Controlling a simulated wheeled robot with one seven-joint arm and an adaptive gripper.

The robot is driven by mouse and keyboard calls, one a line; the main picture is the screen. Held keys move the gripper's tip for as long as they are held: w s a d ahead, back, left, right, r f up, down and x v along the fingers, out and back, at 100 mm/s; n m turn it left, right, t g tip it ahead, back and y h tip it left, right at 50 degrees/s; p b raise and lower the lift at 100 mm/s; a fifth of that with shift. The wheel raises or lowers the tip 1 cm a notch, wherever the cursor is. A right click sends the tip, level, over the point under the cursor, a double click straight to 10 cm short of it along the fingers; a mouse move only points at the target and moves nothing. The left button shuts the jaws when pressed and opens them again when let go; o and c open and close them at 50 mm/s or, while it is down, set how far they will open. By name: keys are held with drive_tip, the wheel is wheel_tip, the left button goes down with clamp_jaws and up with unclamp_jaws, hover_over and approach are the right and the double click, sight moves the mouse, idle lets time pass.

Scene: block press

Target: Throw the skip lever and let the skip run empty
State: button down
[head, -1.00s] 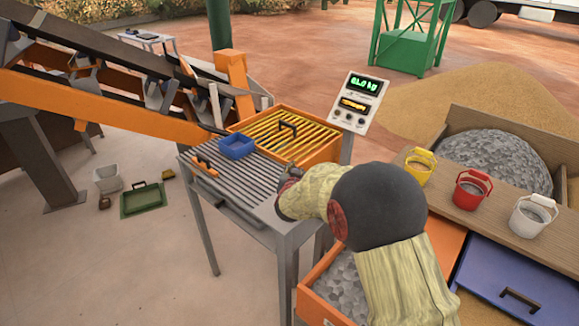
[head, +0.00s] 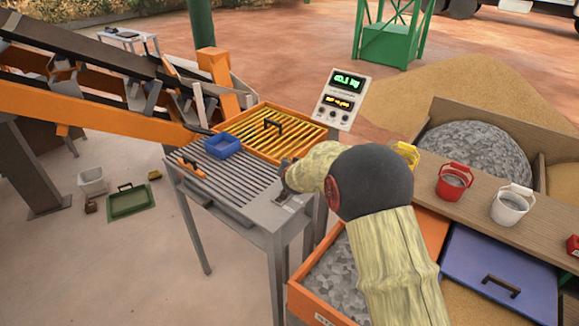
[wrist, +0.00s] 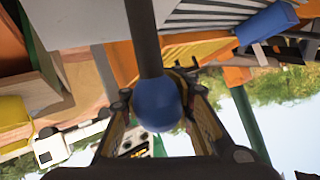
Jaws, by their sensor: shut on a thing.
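My gripper (wrist: 158,108) is shut on the blue ball knob (wrist: 158,104) of the skip lever in the wrist view. The knob sits on a dark rod (wrist: 143,38), with a finger on each side of it. In the head view, my gripper (head: 287,174) is at the right side of the slatted grey table, and the knob is mostly hidden by my wrist. A lever plate (head: 290,197) shows just below it on the table. I cannot tell which part is the skip.
The grey table (head: 225,178) carries a blue tray (head: 223,145) and an orange-handled piece (head: 191,167). A yellow-barred orange box (head: 270,132) adjoins it. A lit readout panel (head: 341,98) stands behind. An orange bin of gravel (head: 335,275) lies below my arm. Buckets (head: 455,182) line the right bench.

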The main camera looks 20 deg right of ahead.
drive_tip(key=shift+s+f, duration=0.3)
drive_tip(key=shift+f, duration=0.45)
drive_tip(key=c, duration=2)
unclamp_jaws()
drive_tip(key=shift+f, duration=0.1)
drive_tip(key=o, duration=0.6)
drive_tip(key=shift+w+r, duration=0.2)
drive_tip(key=shift+r, duration=0.25)
drive_tip(key=shift+r, duration=0.15)
drive_tip(key=v, duration=1.2)
drive_tip(key=shift+d, duration=0.1)
